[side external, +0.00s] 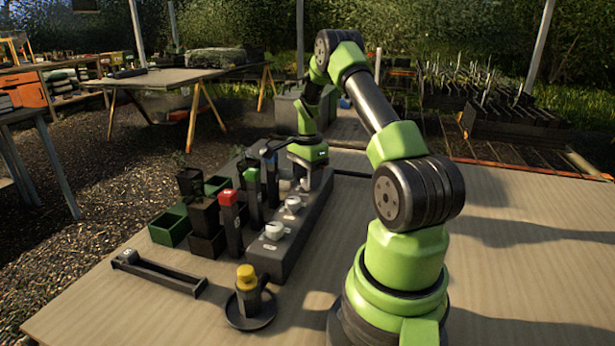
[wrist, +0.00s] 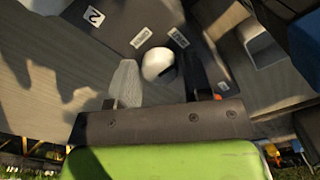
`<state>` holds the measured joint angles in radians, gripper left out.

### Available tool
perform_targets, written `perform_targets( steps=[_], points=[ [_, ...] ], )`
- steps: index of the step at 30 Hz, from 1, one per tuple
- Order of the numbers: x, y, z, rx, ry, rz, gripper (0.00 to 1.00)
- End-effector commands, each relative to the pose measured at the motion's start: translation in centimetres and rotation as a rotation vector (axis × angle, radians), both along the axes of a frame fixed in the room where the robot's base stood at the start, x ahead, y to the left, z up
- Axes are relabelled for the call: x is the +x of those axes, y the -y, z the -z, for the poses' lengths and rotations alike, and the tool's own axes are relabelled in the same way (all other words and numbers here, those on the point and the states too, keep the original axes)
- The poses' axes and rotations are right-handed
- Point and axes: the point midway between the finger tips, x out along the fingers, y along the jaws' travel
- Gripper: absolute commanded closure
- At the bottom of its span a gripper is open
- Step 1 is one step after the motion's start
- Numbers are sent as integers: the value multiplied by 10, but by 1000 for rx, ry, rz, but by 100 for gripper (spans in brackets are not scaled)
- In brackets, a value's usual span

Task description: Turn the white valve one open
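A long dark grey block (side external: 290,240) carries round white valve knobs along its top. Two show clearly in the side external view, a near knob (side external: 274,230) and one behind it (side external: 293,203). My gripper (side external: 312,182) points down over the far part of the block. In the wrist view, one white valve knob (wrist: 158,64) shows between the two separated fingers of my gripper (wrist: 160,82). I cannot tell whether either finger touches it. Small white labels lie near this knob, and a "2" label is at upper left. I cannot tell which knob is valve one.
Tall posts with red (side external: 228,198), green (side external: 252,176) and blue tops stand left of the block, beside dark and green planter boxes (side external: 170,226). A yellow-capped item (side external: 247,278) stands on a round dish in front. A low black tray (side external: 160,272) lies front left.

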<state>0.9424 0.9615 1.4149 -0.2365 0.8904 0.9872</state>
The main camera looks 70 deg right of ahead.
Motion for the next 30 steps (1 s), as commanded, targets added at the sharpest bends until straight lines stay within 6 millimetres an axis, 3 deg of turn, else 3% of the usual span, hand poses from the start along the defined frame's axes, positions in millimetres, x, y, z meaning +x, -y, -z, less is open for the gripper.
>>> perform_targets(
  steps=[1, 4, 17, 30],
  points=[
    [0, 0, 0, 0, 0, 0, 66],
    [0, 0, 0, 0, 0, 0, 88],
    [0, 0, -1, 1, 0, -78, 88],
    [0, 0, 0, 3, 1, -441, 88]
  ],
)
